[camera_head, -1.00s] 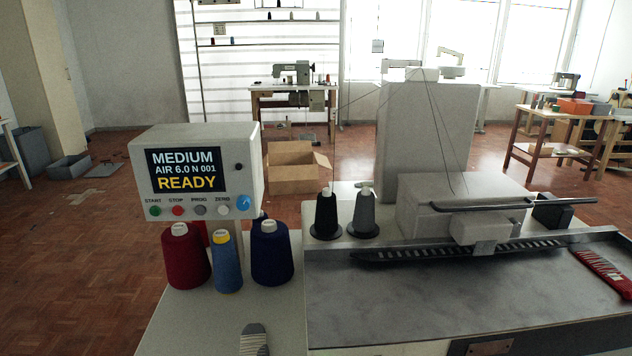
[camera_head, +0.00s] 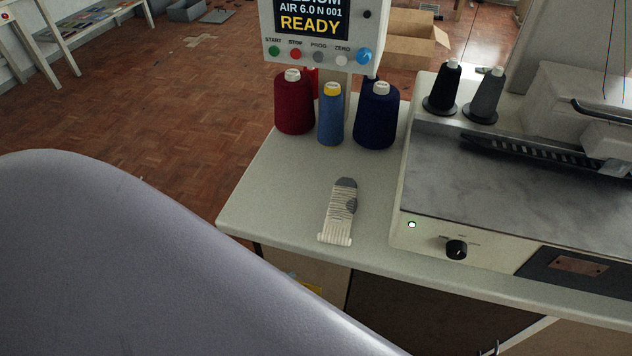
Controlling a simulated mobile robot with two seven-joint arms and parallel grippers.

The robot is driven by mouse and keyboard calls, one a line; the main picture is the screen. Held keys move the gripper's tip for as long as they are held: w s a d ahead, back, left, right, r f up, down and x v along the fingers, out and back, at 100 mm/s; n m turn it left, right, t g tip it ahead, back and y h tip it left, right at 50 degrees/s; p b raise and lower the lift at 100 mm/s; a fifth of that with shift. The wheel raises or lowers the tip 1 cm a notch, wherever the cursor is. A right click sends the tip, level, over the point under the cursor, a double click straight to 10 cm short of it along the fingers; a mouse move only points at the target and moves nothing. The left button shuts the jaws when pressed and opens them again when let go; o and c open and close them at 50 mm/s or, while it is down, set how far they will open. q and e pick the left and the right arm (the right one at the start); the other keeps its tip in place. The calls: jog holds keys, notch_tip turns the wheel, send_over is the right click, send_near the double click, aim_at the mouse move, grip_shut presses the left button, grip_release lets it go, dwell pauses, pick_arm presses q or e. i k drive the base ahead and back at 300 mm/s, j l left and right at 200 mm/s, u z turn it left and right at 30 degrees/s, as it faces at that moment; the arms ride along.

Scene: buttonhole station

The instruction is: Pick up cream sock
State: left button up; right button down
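The cream sock (camera_head: 338,212) lies flat on the pale table left of the machine. It has thin stripes, a grey end pointing away from me, a grey patch on its right side and a cream cuff near the table's front edge. Nothing touches it. Neither of my grippers can be made out. A large smooth grey-lavender shape, probably my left arm, fills the lower left of the view and stays clear of the sock.
Dark red (camera_head: 294,104), light blue (camera_head: 331,115) and navy (camera_head: 376,117) thread cones stand behind the sock, below the control box (camera_head: 318,32). The machine (camera_head: 500,180) with its knob (camera_head: 456,250) borders it on the right. The pale table (camera_head: 275,195) is bare around the sock.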

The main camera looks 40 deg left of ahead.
aim_at(342, 204)
jog(key=u, duration=0.85)
jog(key=l, duration=0.65)
jog(key=k+l+z, duration=0.1)
jog(key=l, duration=0.6)
